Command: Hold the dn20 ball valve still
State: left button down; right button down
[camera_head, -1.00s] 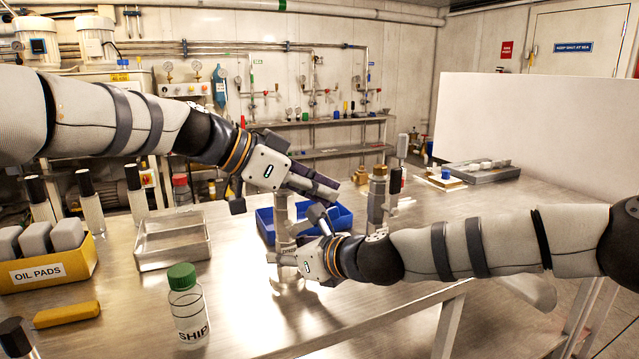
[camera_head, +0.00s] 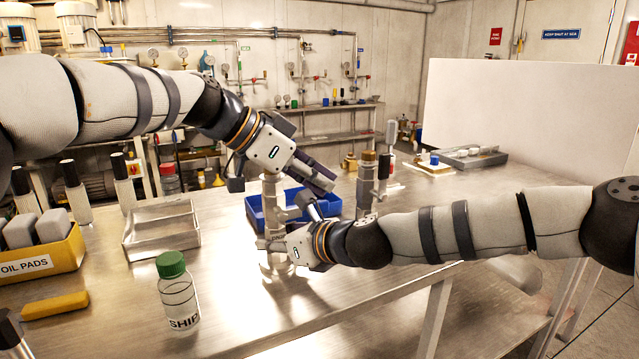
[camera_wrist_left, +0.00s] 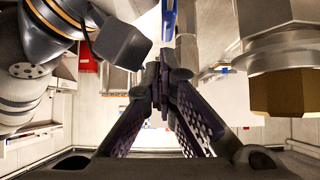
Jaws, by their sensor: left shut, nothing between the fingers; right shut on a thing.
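The grey metal dn20 ball valve (camera_head: 273,197) stands upright on the bench in the head view, in front of the blue tray. Its lower part is partly hidden by my right gripper (camera_head: 268,244), which comes in from the right and is shut on it. My left gripper (camera_head: 333,185) is shut and empty, above and to the right of the valve, over the tray. In the left wrist view its fingertips (camera_wrist_left: 160,82) meet, with nothing between them. A metal fitting with a brass end (camera_wrist_left: 285,90) is close on the right there.
A blue tray (camera_head: 255,217) is behind the valve. A brass-topped metal fitting (camera_head: 367,180) stands right of my left gripper. A green-capped bottle (camera_head: 178,295), a metal tray (camera_head: 130,248) and a yellow oil pads box (camera_head: 62,258) are on the left. The bench's right rear has free room.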

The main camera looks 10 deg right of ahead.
pick_arm(q)
jog(key=s+a+r, duration=0.2)
jog(key=a+r, duration=0.4)
jog(key=r, duration=0.5)
jog(key=shift+a+r, duration=0.4)
pick_arm(e)
jog(key=c, duration=1.1)
grip_release()
